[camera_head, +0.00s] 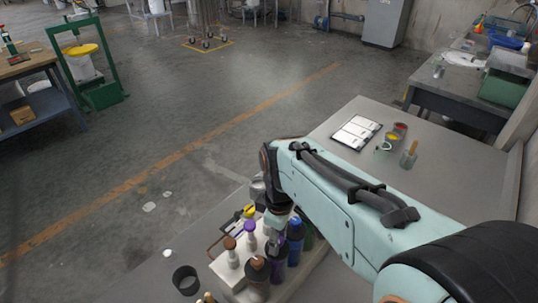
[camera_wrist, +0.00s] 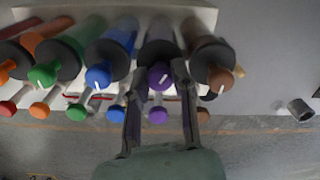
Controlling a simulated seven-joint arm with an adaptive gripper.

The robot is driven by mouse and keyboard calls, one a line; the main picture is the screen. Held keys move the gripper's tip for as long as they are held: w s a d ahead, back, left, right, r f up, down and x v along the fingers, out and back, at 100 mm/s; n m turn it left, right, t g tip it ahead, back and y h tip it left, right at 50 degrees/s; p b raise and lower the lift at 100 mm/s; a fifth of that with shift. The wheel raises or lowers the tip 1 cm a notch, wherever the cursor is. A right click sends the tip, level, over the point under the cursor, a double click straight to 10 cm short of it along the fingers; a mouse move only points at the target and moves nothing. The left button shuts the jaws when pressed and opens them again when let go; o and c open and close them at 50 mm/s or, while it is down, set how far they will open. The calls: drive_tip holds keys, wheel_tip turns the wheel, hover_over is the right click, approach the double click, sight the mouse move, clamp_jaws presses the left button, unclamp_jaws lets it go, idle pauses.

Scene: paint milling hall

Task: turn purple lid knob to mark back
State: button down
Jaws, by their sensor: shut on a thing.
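The large purple lid knob (camera_wrist: 159,76) sits on its dark round lid in the back row in the wrist view. A white mark on it runs at a slant. My gripper (camera_wrist: 158,70) has one finger on each side of this knob and is shut on it. In the head view my gripper (camera_head: 276,224) points down over the purple bottle (camera_head: 275,245), and the arm hides most of the knob. A smaller purple knob (camera_wrist: 157,116) stands in the other row, between the fingers lower in the wrist view.
A blue knob (camera_wrist: 98,76) and a brown knob (camera_wrist: 221,80) stand close on either side, each with a white mark. A green knob (camera_wrist: 42,75) is farther left. A dark cup (camera_head: 186,280) stands left of the rack. A white-paged board (camera_head: 356,132) lies at the back.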

drive_tip(key=n, duration=0.5)
drive_tip(key=shift+n, duration=0.3)
idle(0.4)
drive_tip(key=c, duration=0.9)
unclamp_jaws()
wheel_tip(320, 180, up, 12)
drive_tip(key=shift+d, duration=0.1)
